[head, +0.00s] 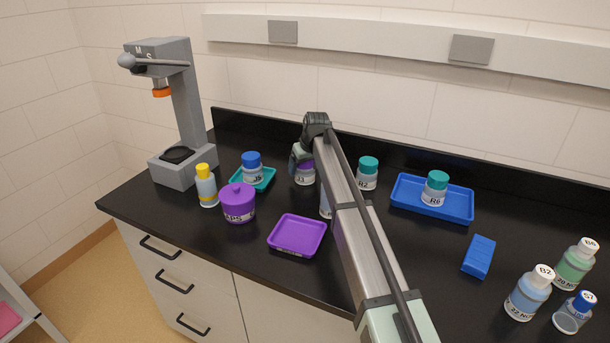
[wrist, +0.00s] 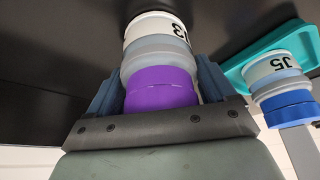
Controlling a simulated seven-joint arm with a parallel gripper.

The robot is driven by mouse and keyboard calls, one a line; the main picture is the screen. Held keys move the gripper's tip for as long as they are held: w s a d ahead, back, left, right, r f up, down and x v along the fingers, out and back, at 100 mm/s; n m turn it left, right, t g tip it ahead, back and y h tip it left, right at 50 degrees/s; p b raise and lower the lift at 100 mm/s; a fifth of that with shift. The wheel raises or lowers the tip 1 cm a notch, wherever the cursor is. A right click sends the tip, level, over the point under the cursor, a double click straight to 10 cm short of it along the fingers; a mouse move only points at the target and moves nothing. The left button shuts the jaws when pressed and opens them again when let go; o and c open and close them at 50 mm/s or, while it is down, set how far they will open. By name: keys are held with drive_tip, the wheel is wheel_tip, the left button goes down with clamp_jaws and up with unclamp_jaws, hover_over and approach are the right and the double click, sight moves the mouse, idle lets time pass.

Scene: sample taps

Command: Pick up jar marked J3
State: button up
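The jar marked J3 (head: 304,175) has a purple lid and a white label. In the head view it stands at the back of the black counter, partly hidden by my arm. In the wrist view the jar J3 (wrist: 158,60) appears upside down, its lid toward my palm. My gripper (wrist: 160,80) has one finger on each side of the jar, close to its lid and body. No clear gap shows, but I cannot tell whether the fingers press on it. In the head view my gripper (head: 299,157) is at the jar, its fingers mostly hidden.
Left of J3, jar J5 (head: 252,170) with a blue lid sits on a teal tray (head: 268,181). A purple jar (head: 238,204) and an empty purple tray (head: 297,235) are nearer the front. Jar H2 (head: 367,175) stands to the right, beyond my arm. A blue tray (head: 460,211) holds another jar.

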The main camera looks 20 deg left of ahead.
drive_tip(key=c, duration=0.8)
